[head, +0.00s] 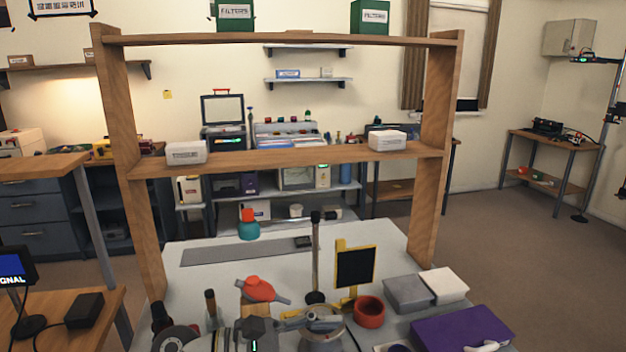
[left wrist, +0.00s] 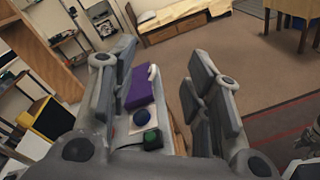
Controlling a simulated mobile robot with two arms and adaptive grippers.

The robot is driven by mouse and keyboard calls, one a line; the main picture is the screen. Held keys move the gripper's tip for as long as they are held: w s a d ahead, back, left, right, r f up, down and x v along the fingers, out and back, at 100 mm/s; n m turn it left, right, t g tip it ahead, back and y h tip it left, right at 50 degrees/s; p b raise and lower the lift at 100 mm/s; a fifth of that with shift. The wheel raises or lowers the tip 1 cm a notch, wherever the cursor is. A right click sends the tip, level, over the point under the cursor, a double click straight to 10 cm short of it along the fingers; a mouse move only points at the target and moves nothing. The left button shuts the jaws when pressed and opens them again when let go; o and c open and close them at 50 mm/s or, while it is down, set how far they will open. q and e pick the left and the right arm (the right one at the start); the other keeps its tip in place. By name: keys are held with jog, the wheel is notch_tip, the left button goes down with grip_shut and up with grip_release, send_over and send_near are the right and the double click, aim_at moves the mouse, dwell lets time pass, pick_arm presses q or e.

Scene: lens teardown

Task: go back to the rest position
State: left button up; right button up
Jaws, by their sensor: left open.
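My left gripper (left wrist: 165,85) is open in the left wrist view, its two grey fingers wide apart with nothing held between them. Past the fingers I see a purple box or cloth (left wrist: 139,88), a round dark blue thing (left wrist: 141,117) and a small dark device with a green light (left wrist: 152,138). They lie beyond the gripper, apart from it as far as I can tell. I cannot clearly make out either gripper in the head view.
A wooden shelf frame (head: 290,160) stands over the white workbench (head: 385,238). The bench front holds a red ring (head: 369,311), a yellow-framed black panel (head: 356,267), grey and white boxes (head: 409,292) and a purple box (head: 462,330). Open floor (head: 530,250) lies to the right.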

pick_arm(q)
jog(key=w+a+r+n+t+y, duration=0.2)
jog(key=a+n+t, duration=0.2)
jog(key=n+t, duration=0.65)
jog(key=w+a+r+n+t+y, duration=0.25)
jog(key=a+n+t, duration=0.3)
jog(key=n, duration=1.05)
jog(key=s+a+f+n+g+y, duration=0.2)
jog(key=a+f+n+y, duration=0.4)
jog(key=f+n, duration=0.4)
jog(key=s+a+f+n+g+y, duration=0.3)
jog(key=a+f+n+y, duration=0.35)
jog(key=f+n, duration=0.4)
jog(key=s+f+n+g, duration=0.5)
jog(key=s+f, duration=0.1)
jog(key=s, duration=0.4)
jog(key=s+f+n+g, duration=0.5)
jog(key=s, duration=0.6)
notch_tip(320, 180, down, 25)
jog(key=s+g, duration=0.1)
jog(key=s+a+f, duration=0.1)
jog(key=s+f, duration=0.7)
jog(key=s+a+f+g, duration=0.1)
jog(key=s+a+f, duration=0.1)
jog(key=s+f, duration=0.7)
jog(key=shift+s+a+f+m+g, duration=0.2)
jog(key=shift+a+f+m+g, duration=0.05)
jog(key=shift+a+m+g, duration=0.05)
